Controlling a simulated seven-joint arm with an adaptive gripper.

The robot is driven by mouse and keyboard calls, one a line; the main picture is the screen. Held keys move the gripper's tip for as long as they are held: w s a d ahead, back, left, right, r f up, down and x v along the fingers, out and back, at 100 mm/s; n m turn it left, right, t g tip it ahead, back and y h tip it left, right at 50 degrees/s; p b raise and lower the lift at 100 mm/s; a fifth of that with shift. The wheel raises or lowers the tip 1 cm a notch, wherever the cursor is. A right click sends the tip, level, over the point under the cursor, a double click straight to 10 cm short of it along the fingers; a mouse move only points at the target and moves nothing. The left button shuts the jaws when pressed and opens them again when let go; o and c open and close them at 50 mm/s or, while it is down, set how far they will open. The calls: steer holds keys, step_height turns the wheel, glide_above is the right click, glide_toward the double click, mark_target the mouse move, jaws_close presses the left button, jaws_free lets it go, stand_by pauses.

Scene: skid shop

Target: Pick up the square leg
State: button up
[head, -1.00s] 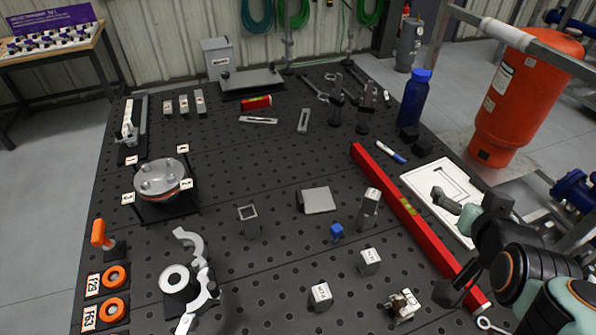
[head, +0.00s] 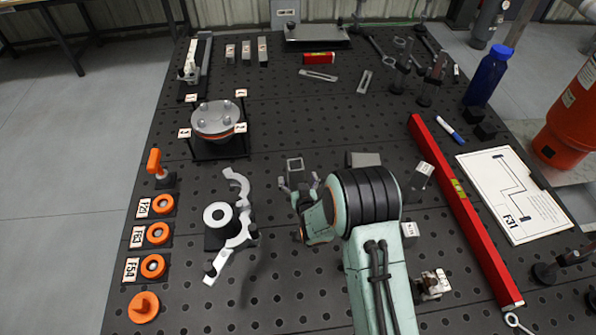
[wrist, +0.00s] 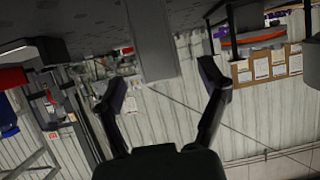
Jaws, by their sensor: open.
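The square leg (head: 295,164) is a grey hollow square tube standing upright on the black perforated table, its open top showing in the head view. My gripper (head: 299,182) is just in front of it, and its fingers and wrist hide the leg's lower part. In the wrist view the grey leg (wrist: 152,42) hangs from the top of the upside-down picture, between the lines of the two spread fingers. My gripper (wrist: 162,84) is open and empty there. I cannot tell whether the fingertips reach alongside the leg.
A grey block (head: 363,159) lies right of the leg, partly hidden by my arm. A curved grey clamp (head: 240,225) lies to the left. A round flanged part (head: 215,118) stands at back left. A red level (head: 465,215) runs along the right. Table behind the leg is clear.

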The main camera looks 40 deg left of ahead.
mark_target(297, 174)
steer(key=x, duration=0.5)
steer(key=shift+d, duration=0.1)
steer(key=shift+c, duration=0.3)
steer(key=c, duration=1.3)
